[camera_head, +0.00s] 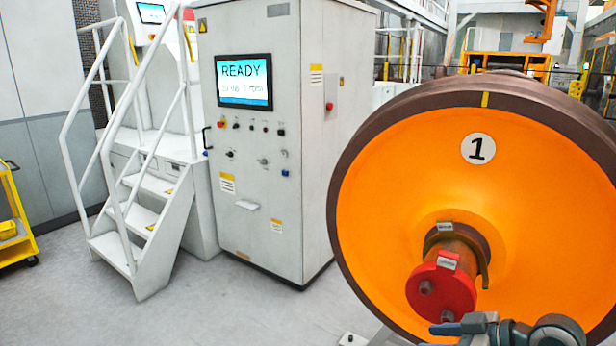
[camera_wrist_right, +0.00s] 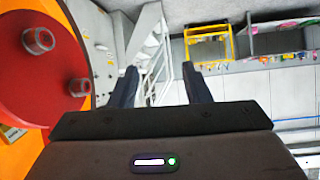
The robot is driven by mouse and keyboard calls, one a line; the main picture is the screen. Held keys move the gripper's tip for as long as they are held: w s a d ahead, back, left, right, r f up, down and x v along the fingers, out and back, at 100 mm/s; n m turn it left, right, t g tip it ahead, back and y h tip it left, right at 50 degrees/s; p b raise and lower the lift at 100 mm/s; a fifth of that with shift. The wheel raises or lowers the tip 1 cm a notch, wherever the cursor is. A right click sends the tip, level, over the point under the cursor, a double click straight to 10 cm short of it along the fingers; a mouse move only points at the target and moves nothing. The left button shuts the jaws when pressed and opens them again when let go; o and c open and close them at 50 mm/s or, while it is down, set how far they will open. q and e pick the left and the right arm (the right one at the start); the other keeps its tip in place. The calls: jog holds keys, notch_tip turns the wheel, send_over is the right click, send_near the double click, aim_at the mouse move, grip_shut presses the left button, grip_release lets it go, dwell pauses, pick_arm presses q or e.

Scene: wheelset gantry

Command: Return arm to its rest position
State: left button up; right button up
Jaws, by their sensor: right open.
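My right gripper (camera_wrist_right: 161,84) is open in the right wrist view, with nothing between its two dark fingers. In the head view, part of my right arm and gripper shows at the bottom right edge, in front of the lower part of the orange wheel (camera_head: 385,200) marked 1. The wheel has a dark rim and a red end cap (camera_head: 428,296) on its axle. The same red cap (camera_wrist_right: 32,75) fills the left of the right wrist view, beside the gripper; I cannot tell the exact gap. My left gripper is not in view.
A grey control cabinet (camera_head: 262,190) with a READY screen (camera_head: 243,81) stands left of the wheel. White steps with railings (camera_head: 140,220) stand beside it. A yellow cart (camera_head: 14,225) is at the far left. The grey floor (camera_head: 240,310) in front is clear.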

jog(key=s+f+m+g+h, duration=0.1)
jog(key=s+f+m+h, duration=0.1)
jog(key=s+f, duration=0.5)
jog(key=s+f+m+h, duration=0.2)
jog(key=s+f+h, duration=0.15)
jog(key=f, duration=0.55)
jog(key=s+d+f+m+g+h, duration=0.1)
jog(key=s+f+m+h, duration=0.15)
jog(key=s, duration=0.55)
jog(key=s+d+f+m+g+h, duration=0.2)
jog(key=s+f, duration=0.1)
jog(key=s, duration=0.5)
notch_tip(320, 180, down, 29)
jog(key=d+g, duration=0.1)
jog(key=d, duration=0.1)
jog(key=s+d+f+g, duration=0.1)
jog(key=s+f, duration=1.7)
jog(key=f, duration=0.2)
jog(key=shift+d+f+m, duration=0.35)
